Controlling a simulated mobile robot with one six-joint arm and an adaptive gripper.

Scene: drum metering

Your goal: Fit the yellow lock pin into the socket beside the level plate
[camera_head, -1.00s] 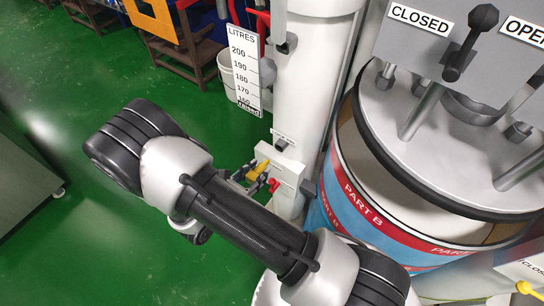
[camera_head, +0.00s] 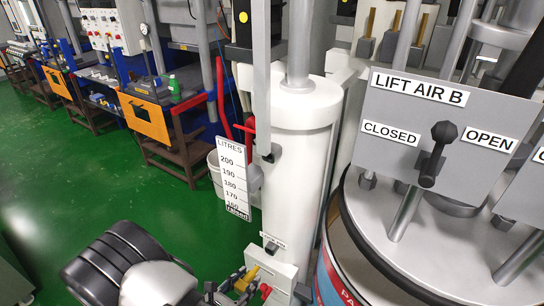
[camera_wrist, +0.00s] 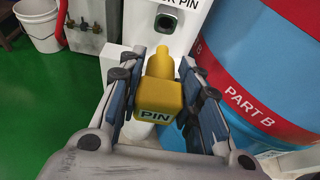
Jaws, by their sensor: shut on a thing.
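My gripper (camera_wrist: 160,105) is shut on the yellow lock pin (camera_wrist: 160,98); its two fingers stand on either side of the pin's block, marked PIN. The pin's narrow end points up the wrist picture. The socket (camera_wrist: 166,23), a dark round hole in a metal fitting on a white face, is just beyond that end, and the pin appears outside it. In the head view the pin (camera_head: 252,274) shows at the bottom, between my fingertips (camera_head: 238,284). The level plate (camera_head: 232,180), white and marked LITRES, hangs above and left of it.
A blue drum (camera_wrist: 255,60) with a red PART B band is close on the right. A white post (camera_head: 298,165) rises behind my gripper. A white bucket (camera_wrist: 40,25) and a board with valves (camera_wrist: 88,20) are at left. Green floor is clear at left.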

